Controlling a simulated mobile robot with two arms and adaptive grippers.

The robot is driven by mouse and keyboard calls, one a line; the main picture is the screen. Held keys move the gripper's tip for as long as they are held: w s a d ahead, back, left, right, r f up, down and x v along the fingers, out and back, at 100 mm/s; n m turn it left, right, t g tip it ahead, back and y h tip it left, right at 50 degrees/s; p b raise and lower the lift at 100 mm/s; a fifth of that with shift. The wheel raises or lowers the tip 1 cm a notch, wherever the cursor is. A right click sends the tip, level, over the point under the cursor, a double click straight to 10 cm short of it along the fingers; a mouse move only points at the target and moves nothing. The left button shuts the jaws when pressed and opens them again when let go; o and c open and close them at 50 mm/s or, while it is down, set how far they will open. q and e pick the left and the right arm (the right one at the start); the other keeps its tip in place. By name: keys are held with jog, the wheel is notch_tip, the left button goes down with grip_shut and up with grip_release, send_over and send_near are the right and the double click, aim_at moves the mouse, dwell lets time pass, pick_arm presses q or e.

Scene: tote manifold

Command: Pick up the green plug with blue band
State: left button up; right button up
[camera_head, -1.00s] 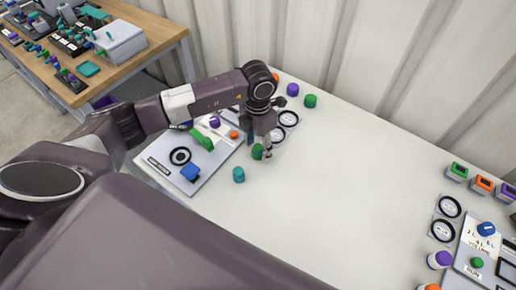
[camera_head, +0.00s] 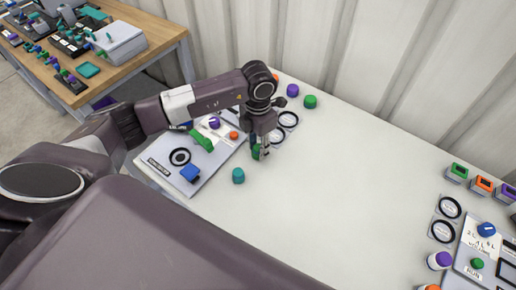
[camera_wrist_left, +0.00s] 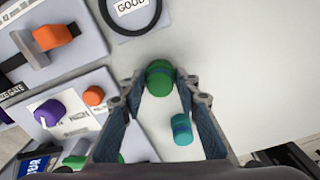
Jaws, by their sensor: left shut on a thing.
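The green plug (camera_wrist_left: 158,78) is between the fingertips of my left gripper (camera_wrist_left: 160,88) in the wrist view. A darker bluish strip shows near its lower part. My left gripper is shut on it. In the head view the green plug (camera_head: 256,151) is partly hidden by the fingers of my left gripper (camera_head: 261,153), over the white table; I cannot tell whether it touches the tabletop. My right gripper is not in view.
A teal plug (camera_head: 238,176) stands close by, also seen in the wrist view (camera_wrist_left: 182,130). A grey panel (camera_head: 207,172) with knobs and a green handle (camera_head: 202,140) lies to the left. Green (camera_head: 310,102) and purple (camera_head: 292,90) plugs stand behind. The middle of the table is clear.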

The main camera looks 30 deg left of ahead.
aim_at(258, 147)
pick_arm(q)
notch_tip(258, 147, up, 20)
jog(key=b, duration=0.2)
jog(key=shift+f+b, duration=0.15)
jog(key=shift+b, duration=0.25)
jog(key=shift+f, duration=0.15)
